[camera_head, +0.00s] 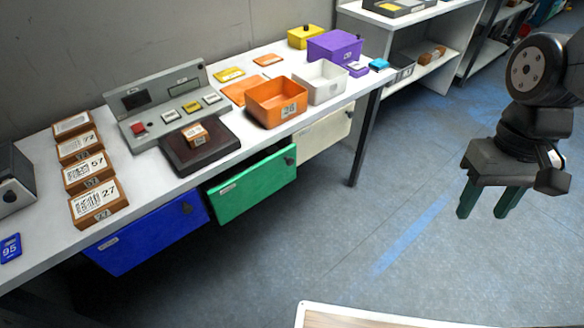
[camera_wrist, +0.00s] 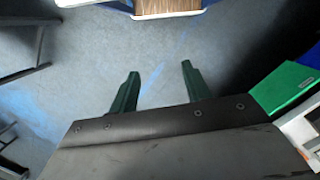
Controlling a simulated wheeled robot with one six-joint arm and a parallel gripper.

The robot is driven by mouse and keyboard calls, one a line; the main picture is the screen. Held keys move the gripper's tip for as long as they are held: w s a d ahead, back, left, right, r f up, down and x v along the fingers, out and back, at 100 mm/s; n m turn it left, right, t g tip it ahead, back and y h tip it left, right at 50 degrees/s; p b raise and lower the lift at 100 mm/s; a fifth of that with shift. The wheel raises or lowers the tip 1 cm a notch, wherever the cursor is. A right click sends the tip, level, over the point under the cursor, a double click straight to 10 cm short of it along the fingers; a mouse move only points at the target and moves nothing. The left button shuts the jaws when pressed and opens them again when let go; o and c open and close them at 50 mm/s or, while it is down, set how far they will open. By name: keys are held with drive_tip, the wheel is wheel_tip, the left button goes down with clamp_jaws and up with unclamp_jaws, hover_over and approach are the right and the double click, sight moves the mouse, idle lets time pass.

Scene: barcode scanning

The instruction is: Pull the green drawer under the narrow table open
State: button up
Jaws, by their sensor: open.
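The green drawer (camera_head: 252,186) hangs under the narrow white table (camera_head: 229,155), between a blue and a cream drawer. A green panel, likely this drawer, shows at the right edge of the wrist view (camera_wrist: 283,88). My gripper (camera_head: 484,213) is open and empty, pointing down over the floor, well to the right of the table. Its two green fingers stand apart in the wrist view (camera_wrist: 158,82).
A blue drawer (camera_head: 148,237) and a cream drawer (camera_head: 322,136) flank the green one. A table leg (camera_head: 364,140) stands right of the drawers. Boxes, bins and a scanner console (camera_head: 165,100) cover the tabletop. The floor between gripper and table is clear.

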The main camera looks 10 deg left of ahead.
drive_tip(key=w+a+f+n+t, duration=0.15)
drive_tip(key=w+a+f, duration=0.25)
drive_tip(key=w+f, duration=0.65)
drive_tip(key=n+t+y, duration=0.7)
drive_tip(key=t+y, duration=0.5)
drive_tip(key=y, duration=0.2)
approach(292, 163)
drive_tip(key=a, duration=0.1)
drive_tip(key=x, duration=0.7)
drive_tip(key=shift+w, duration=0.3)
drive_tip(key=shift+c, duration=0.3)
